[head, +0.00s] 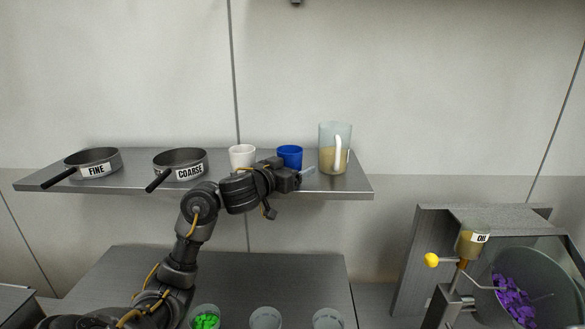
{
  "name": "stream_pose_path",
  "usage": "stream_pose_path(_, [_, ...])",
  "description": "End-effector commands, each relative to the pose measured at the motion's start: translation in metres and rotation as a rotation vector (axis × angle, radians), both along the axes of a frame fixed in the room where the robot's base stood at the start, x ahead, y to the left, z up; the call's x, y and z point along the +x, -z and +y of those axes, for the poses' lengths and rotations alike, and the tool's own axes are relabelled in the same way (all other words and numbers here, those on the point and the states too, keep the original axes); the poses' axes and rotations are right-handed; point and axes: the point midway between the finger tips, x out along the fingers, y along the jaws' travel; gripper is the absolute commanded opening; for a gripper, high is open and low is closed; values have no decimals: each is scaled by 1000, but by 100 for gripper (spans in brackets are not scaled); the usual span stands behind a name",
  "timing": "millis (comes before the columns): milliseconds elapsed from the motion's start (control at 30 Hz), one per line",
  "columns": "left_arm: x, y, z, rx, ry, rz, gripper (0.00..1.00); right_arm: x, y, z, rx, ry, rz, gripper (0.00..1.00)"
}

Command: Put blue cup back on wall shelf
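The blue cup (289,154) is upright at the wall shelf (346,188), between the white cup (242,155) and a clear pitcher (334,150). My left gripper (303,173) is right in front of the blue cup and hides its lower part. I cannot tell whether the fingers touch the cup or stand apart from it, nor whether they are open or shut. The cup's base seems to be at shelf height, but its contact with the shelf is hidden. My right gripper is not in view.
Pans marked FINE (92,162) and COARSE (180,163) stand on the shelf's left part. Below, a counter (290,275) holds a container of green pieces (205,318) and two pale containers. At right, a hood (480,217) has an OIL dispenser and a drum of purple pieces.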

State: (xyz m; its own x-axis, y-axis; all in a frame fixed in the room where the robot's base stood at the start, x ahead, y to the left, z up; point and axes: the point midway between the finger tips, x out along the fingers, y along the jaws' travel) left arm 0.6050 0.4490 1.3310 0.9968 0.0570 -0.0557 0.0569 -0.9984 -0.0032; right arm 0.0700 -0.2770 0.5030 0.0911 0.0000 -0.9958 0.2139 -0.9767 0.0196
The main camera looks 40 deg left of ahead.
Motion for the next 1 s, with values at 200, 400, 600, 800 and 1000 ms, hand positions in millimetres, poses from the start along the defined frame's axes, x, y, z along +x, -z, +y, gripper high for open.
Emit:
stream_pose_path(200, [0,0,0,0,0,0,77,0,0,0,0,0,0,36])
stream_pose_path(400, [-11,-4,0,3,-2,0,77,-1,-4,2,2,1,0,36])
stream_pose_path(600, [-53,-7,-2,10,-1,2,77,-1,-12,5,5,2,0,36])
stream_pose_path(800, [-95,-9,-6,5,1,5,77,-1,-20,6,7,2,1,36])
stream_pose_path(1000, [-112,-10,-6,0,-1,3,77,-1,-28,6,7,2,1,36])
